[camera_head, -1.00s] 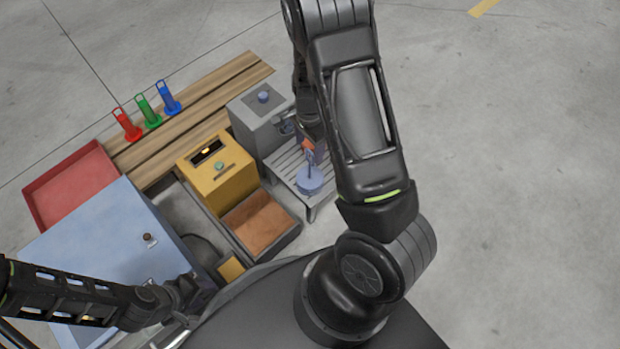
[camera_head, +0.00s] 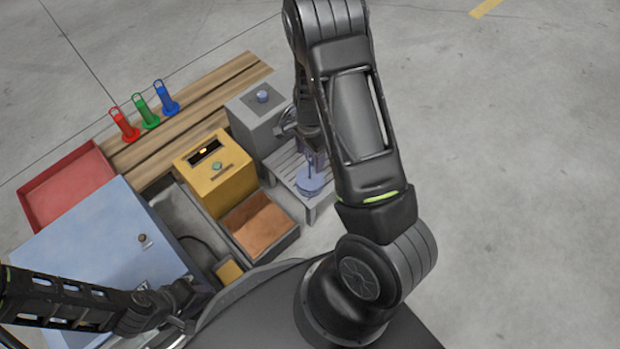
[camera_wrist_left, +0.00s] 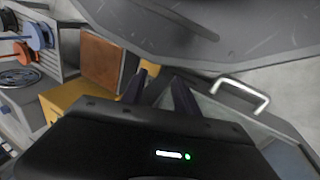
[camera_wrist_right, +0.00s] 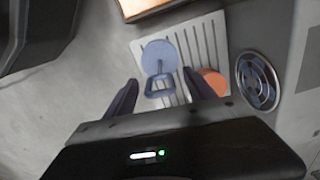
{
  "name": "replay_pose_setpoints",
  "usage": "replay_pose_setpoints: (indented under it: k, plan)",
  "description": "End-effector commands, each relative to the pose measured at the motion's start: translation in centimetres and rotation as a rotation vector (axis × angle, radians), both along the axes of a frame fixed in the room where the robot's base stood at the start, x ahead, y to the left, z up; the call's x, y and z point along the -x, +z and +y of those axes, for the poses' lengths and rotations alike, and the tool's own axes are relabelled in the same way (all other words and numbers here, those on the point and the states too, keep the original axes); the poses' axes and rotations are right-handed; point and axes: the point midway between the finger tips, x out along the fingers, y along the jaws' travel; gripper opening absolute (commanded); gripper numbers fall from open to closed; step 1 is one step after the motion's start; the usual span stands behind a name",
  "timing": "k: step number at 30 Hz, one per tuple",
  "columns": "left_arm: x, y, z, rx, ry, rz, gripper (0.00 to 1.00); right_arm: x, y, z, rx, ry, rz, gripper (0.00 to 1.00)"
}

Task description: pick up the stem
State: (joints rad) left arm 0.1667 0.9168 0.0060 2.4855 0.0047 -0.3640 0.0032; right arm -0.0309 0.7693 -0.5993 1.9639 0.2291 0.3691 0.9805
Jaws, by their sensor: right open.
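The stem appears to be the blue-grey piece with a round disc and a loop handle (camera_wrist_right: 160,58). It stands upright on a grey slatted rack (camera_head: 281,165); it also shows in the head view (camera_head: 310,186) and at the left edge of the left wrist view (camera_wrist_left: 38,34). My right gripper (camera_wrist_right: 160,88) is open above the rack, its fingers on either side of the loop handle, with a gap on each side. Contact is not visible. My left gripper (camera_wrist_left: 162,76) is open and empty, low by the blue cabinet (camera_head: 85,238).
An orange disc (camera_wrist_right: 212,82) sits on the rack beside the stem. A grey box (camera_head: 258,118) and a yellow box (camera_head: 214,177) stand to the left. Floor at right is clear.

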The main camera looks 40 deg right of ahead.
Motion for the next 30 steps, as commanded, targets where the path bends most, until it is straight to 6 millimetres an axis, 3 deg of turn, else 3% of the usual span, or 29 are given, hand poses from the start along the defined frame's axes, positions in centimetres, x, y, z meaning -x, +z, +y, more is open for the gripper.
replay_pose_setpoints:
  k: [11,30]
  plan:
    - [0.00,0.01,-0.01,0.000,0.000,0.000,0.36,0.01,0.02,0.00,0.000,0.000,0.000,0.63]
    - [0.01,0.00,-0.01,0.000,0.000,0.000,0.36,0.01,0.02,0.00,0.000,0.001,0.000,0.10]
